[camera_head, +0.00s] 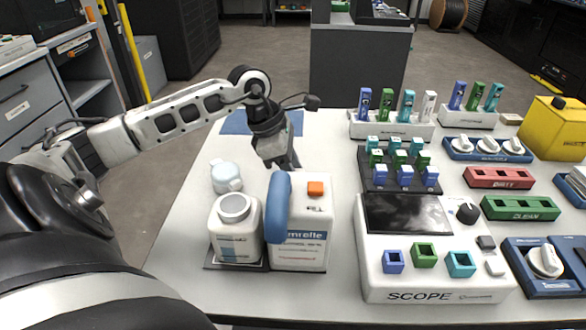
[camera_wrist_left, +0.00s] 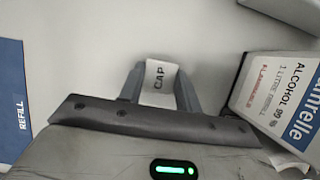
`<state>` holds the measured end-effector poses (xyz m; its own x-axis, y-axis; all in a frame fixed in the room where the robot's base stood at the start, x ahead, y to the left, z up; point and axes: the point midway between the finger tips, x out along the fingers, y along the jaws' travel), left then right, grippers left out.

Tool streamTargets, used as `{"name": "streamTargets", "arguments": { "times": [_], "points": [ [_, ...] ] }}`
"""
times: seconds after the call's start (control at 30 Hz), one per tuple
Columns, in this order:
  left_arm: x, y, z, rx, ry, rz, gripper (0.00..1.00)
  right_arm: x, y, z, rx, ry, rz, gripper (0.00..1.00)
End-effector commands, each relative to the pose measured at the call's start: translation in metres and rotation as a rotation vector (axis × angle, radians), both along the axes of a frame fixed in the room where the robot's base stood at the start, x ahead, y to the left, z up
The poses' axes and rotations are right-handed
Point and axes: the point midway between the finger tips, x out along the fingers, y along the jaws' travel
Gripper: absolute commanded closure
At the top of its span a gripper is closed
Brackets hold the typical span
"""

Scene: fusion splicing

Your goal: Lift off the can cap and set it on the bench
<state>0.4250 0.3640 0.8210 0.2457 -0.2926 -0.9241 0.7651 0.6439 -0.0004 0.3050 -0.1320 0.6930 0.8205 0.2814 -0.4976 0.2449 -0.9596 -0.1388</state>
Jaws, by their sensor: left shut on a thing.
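My left gripper (camera_head: 287,163) is just behind the can's top left. It is shut, and a white piece marked CAP (camera_wrist_left: 158,82) shows between its fingers in the wrist view. I take this as the can cap; its outline is hidden in the head view. My right gripper is not in view.
A blue REFILL mat (camera_wrist_left: 12,100) lies on the bench. The SCOPE unit (camera_head: 430,270) and coloured holders crowd the right. Bare bench (camera_head: 200,150) lies back left.

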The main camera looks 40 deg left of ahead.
Motion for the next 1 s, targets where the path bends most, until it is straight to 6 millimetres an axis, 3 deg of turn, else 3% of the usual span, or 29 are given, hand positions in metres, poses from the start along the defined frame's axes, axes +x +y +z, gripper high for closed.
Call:
{"name": "streamTargets", "arguments": {
  "times": [0.37, 0.4, 0.47, 0.77, 1.0],
  "points": [
    [0.0, 0.0, 0.0, 0.001, -0.001, 0.0, 0.86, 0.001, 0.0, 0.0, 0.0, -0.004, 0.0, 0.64],
    [0.0, 0.0, 0.0, 0.001, -0.001, 0.0, 0.55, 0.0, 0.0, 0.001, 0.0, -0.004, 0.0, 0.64],
    [0.0, 0.0, 0.0, 0.001, -0.001, 0.0, 0.41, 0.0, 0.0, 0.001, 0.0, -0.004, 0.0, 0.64],
    [0.0, 0.0, 0.001, 0.0, 0.0, 0.0, 0.41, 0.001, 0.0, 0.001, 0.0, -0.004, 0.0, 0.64],
    [0.0, 0.0, 0.017, 0.001, -0.002, 0.0, 0.41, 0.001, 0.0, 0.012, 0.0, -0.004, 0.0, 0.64]
  ]
}}
